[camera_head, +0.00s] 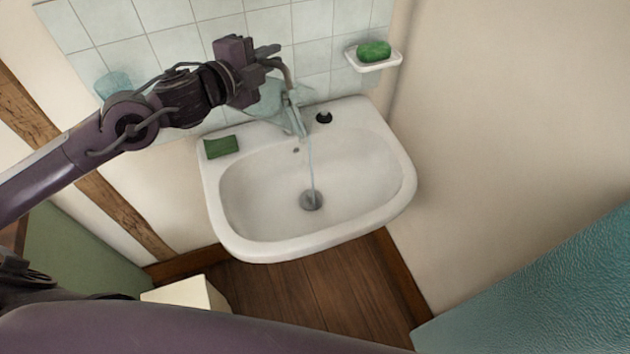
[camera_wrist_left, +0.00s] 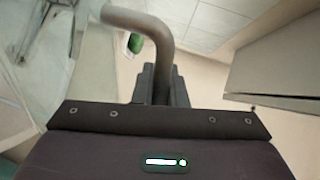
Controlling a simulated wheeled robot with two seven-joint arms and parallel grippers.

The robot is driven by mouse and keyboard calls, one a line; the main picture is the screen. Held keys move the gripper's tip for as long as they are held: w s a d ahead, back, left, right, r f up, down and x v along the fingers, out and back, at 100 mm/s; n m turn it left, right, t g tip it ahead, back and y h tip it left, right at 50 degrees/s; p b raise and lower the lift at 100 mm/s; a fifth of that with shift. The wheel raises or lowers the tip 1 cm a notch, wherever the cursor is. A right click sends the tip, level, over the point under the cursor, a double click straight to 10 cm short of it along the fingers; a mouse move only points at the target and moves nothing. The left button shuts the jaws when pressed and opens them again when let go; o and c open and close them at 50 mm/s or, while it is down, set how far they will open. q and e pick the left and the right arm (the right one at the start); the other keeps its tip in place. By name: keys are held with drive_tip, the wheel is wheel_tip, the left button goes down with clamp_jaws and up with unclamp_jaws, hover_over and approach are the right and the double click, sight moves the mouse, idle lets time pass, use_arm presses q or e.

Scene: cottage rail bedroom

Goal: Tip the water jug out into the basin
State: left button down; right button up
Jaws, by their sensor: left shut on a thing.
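The water jug (camera_head: 266,104) is pale teal and see-through, behind the back rim of the white basin (camera_head: 237,239). It looks tilted toward the bowl. My left gripper (camera_head: 273,58) is shut on its curved grey-brown handle. In the left wrist view the handle (camera_wrist_left: 146,27) runs between my left fingers (camera_wrist_left: 160,84), and the clear jug body shows at the left. A thin stream of water (camera_head: 311,170) falls to the drain (camera_head: 311,200); jug and tap overlap at its top, so I cannot tell its source for sure. My right gripper is not in view.
A green sponge (camera_head: 221,147) lies on the basin's left rim and a black plug (camera_head: 323,118) on its back rim. A wall dish (camera_head: 388,64) holds green soap (camera_head: 373,51). A teal cup (camera_head: 113,84) is by the left wall tiles. A cream box (camera_head: 187,292) stands below.

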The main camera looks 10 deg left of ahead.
use_arm(q)
drive_tip(key=shift+s+d+m+b, duration=0.15)
drive_tip(key=shift+d+m+b, duration=0.25)
drive_tip(key=shift+d+b, duration=0.1)
idle(0.8)
drive_tip(key=shift+r, duration=0.1)
